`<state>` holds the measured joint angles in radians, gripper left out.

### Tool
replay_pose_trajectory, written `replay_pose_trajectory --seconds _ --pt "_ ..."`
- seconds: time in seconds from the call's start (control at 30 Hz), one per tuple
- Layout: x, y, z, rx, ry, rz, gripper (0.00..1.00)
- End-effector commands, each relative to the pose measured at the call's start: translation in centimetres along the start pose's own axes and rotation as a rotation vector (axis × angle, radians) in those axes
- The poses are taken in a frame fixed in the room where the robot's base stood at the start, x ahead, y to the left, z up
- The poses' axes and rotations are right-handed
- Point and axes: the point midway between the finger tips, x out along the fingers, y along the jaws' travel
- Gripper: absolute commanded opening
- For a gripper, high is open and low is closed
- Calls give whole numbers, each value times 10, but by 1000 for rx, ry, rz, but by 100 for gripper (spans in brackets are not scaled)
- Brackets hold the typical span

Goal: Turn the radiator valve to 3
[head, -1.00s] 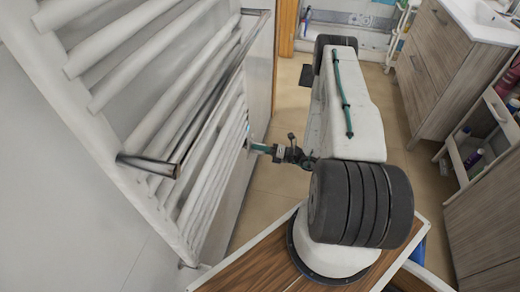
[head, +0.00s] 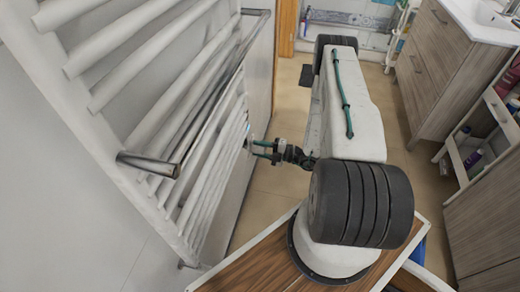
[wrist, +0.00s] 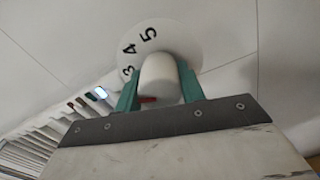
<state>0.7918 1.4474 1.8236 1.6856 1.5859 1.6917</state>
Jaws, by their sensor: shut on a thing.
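The radiator valve knob (wrist: 158,78) is a white cylinder in the middle of the wrist view. Behind it is a round white dial (wrist: 183,42) with black 3, 4 and 5 showing; its lower part is hidden. A red mark (wrist: 148,99) shows low on the knob, below the 3. I cannot tell exactly which number it lines up with. My gripper (wrist: 160,88) has its green fingers shut on the knob, one on each side. In the head view my gripper (head: 262,150) is at the radiator's far lower side, and the knob is hard to make out there.
The white towel radiator (head: 150,70) with metal rails (head: 148,165) stands at the left, close to my arm. A wooden cabinet with a basin (head: 440,70) and a cart with bottles (head: 470,150) are at the right. Tiled floor (head: 265,190) is open between.

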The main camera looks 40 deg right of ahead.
Motion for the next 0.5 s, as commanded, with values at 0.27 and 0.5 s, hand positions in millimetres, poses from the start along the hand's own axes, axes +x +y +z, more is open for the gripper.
replay_pose_trajectory --seconds 0.27,0.5 --pt "0 2 3 43 -4 1 16" --pt "0 2 3 45 -5 1 16"
